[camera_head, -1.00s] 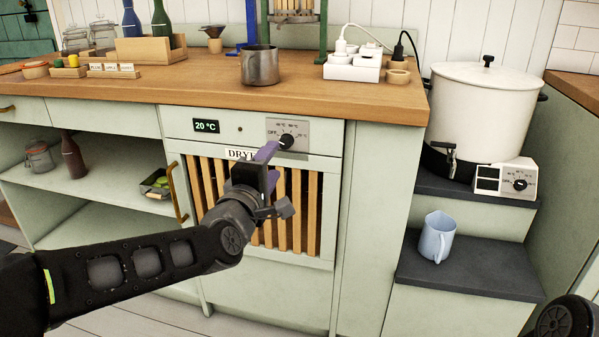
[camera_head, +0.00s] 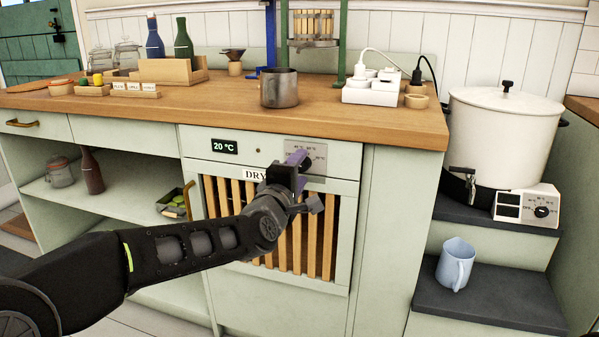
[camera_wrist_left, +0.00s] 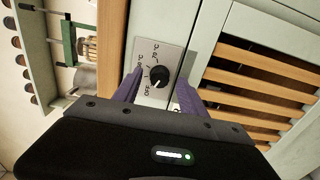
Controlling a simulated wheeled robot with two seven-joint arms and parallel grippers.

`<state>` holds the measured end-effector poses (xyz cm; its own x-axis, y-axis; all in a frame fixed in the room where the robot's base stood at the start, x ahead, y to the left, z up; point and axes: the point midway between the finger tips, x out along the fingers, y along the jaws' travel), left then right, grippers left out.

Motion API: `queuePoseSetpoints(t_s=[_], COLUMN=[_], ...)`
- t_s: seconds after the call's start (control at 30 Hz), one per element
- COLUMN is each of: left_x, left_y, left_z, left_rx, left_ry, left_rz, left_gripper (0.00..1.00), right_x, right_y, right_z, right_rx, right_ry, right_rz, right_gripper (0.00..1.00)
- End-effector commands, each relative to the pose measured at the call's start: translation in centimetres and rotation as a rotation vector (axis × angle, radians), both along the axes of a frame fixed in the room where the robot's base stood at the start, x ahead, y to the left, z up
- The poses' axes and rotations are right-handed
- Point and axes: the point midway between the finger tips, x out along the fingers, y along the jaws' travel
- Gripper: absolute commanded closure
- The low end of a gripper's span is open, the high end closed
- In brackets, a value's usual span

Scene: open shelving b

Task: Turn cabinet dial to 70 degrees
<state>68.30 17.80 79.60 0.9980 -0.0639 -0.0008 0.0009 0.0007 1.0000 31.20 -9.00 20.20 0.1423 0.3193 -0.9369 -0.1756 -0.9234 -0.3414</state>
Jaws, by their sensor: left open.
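The black cabinet dial (camera_wrist_left: 159,76) sits on a grey plate with temperature marks and OFF. Its white pointer line appears to point toward OFF in the left wrist view. In the head view the grey plate (camera_head: 318,150) is partly covered by my gripper, which hides much of the dial. My left gripper (camera_head: 299,160) is open in front of the plate. In the left wrist view its purple fingers (camera_wrist_left: 158,88) stand on either side of the dial; I cannot tell whether they touch it. My right gripper is not in view.
A display (camera_head: 224,146) left of the dial reads 20 °C. The slatted dryer door (camera_head: 225,197) is below. The wooden counter (camera_head: 350,118) overhangs above and carries a metal pot (camera_head: 279,90). A white boiler (camera_head: 503,135) with its own dial stands at right above a blue mug (camera_head: 455,264).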

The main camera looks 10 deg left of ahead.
Motion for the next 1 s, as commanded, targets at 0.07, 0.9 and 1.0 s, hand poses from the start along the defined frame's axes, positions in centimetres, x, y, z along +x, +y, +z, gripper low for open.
queuePoseSetpoints(t_s=[0.07,0.9,1.0], left_x=[0.30,0.28,0.28], left_y=[-0.03,-0.04,-0.04], left_z=[0.00,0.01,0.01], left_rx=[0.000,0.001,0.001], left_ry=[0.000,0.000,0.000], left_rz=[0.000,0.000,0.000], left_gripper=[0.51,1.00,1.00], right_x=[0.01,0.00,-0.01], right_y=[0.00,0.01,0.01], right_z=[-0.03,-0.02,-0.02], right_rx=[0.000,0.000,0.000], right_ry=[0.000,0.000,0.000], right_rz=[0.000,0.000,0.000], right_gripper=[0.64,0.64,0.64])
